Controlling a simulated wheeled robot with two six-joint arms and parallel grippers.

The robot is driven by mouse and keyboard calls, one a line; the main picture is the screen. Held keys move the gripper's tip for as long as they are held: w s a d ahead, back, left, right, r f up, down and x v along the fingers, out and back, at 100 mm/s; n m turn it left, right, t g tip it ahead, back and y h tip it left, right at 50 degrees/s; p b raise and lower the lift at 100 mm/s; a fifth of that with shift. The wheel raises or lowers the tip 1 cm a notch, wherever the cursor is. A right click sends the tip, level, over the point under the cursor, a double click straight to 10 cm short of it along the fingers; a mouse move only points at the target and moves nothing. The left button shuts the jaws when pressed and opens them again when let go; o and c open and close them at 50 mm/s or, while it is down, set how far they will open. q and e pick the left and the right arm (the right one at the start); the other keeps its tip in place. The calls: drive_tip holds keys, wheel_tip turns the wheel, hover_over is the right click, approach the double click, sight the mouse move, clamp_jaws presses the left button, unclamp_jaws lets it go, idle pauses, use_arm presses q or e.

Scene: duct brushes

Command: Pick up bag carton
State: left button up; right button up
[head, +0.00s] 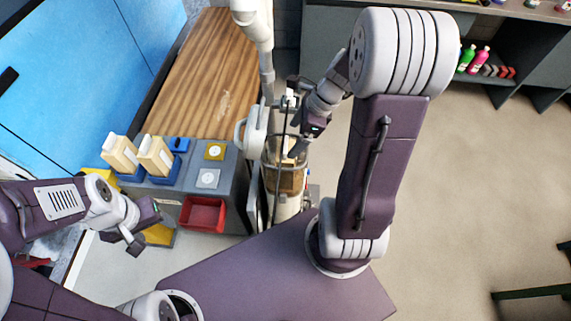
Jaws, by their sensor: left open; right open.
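Two beige cartons with white tops, the left carton (119,153) and the right carton (154,155), stand side by side in blue holders on a grey cabinet; I cannot tell which is the bag carton. My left gripper (137,242) is open and empty, in front of and below the cartons, apart from them. My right gripper (298,151) reaches down by a clear cylinder with a brown band (285,180), right of the cabinet. It is open; its fingertips are small and partly hidden, and I cannot tell whether they touch the cylinder.
The grey cabinet (228,190) also bears a yellow square (214,151) and a pale square (207,178). A red bin (203,214) is at its front. A wooden top (207,75) lies behind. A shelf with bottles (480,60) stands back right.

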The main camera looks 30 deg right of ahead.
drive_tip(key=b+x, duration=0.1)
drive_tip(key=x, duration=0.4)
drive_tip(key=shift+w+f, duration=0.15)
drive_tip(key=shift+w, duration=0.1)
clamp_jaws()
wheel_tip(320, 180, up, 18)
drive_tip(key=p, duration=0.4)
drive_tip(key=s+d+b, duration=0.1)
drive_tip(key=s+d, duration=0.4)
drive_tip(key=d, duration=0.3)
drive_tip(key=s+d+b, duration=0.1)
drive_tip(key=s+d, duration=0.4)
drive_tip(key=d, duration=0.2)
wheel_tip(320, 180, up, 20)
drive_tip(key=p, duration=2.2)
drive_tip(key=shift+w+d, duration=0.2)
drive_tip(key=shift+w, duration=0.05)
